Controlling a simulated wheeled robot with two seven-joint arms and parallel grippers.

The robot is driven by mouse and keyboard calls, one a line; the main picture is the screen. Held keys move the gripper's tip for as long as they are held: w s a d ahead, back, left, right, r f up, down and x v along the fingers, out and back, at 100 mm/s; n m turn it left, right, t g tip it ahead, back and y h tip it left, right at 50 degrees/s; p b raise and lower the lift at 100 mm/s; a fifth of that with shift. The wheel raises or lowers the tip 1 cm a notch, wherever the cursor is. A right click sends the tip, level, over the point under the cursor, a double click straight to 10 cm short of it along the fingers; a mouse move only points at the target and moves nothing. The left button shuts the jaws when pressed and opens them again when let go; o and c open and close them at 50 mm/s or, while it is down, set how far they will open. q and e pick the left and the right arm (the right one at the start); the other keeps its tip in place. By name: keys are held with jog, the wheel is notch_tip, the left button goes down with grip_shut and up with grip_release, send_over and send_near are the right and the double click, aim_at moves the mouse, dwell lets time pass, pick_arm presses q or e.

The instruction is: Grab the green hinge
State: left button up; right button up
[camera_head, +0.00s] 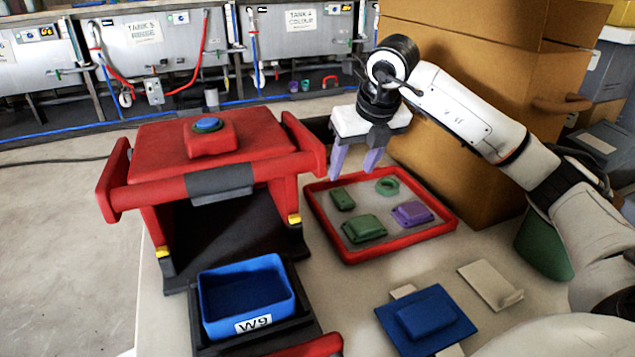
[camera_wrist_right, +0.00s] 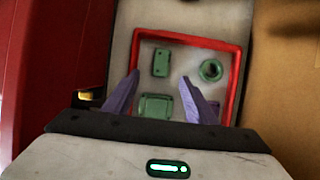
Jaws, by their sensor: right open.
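The green hinge (camera_head: 342,199) looks like a small flat green plate and lies in the left part of a red-rimmed tray (camera_head: 408,240). In the right wrist view the hinge (camera_wrist_right: 161,62) shows just beyond the gap between the fingertips. My right gripper (camera_head: 353,174) has purple fingers, spread apart and empty, above the tray's far left part. It also shows in the right wrist view (camera_wrist_right: 160,78). The gripper does not touch the hinge. My left gripper is out of view.
The tray also holds a green ring (camera_head: 387,185), a green lidded block (camera_head: 364,229) and a purple block (camera_head: 412,214). A red press-like fixture (camera_head: 215,165) stands left, with a blue bin (camera_head: 246,285) before it. A tall cardboard-brown box (camera_head: 465,150) rises close behind the tray.

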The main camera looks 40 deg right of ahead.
aim_at(343, 196)
jog(key=x, duration=0.4)
jog(key=shift+s+f+b, duration=0.15)
jog(key=shift+s+b, duration=0.05)
jog(key=shift+b, duration=0.15)
jog(key=x, duration=0.6)
jog(key=shift+w+d+b, duration=0.1)
jog(key=shift+d+b, duration=0.1)
jog(key=shift+b, duration=0.2)
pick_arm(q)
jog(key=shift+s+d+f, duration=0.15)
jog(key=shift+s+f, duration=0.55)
pick_arm(e)
jog(key=shift+c, duration=0.3)
jog(key=c, duration=1.1)
jog(key=shift+r, duration=0.25)
jog(key=shift+c, duration=0.3)
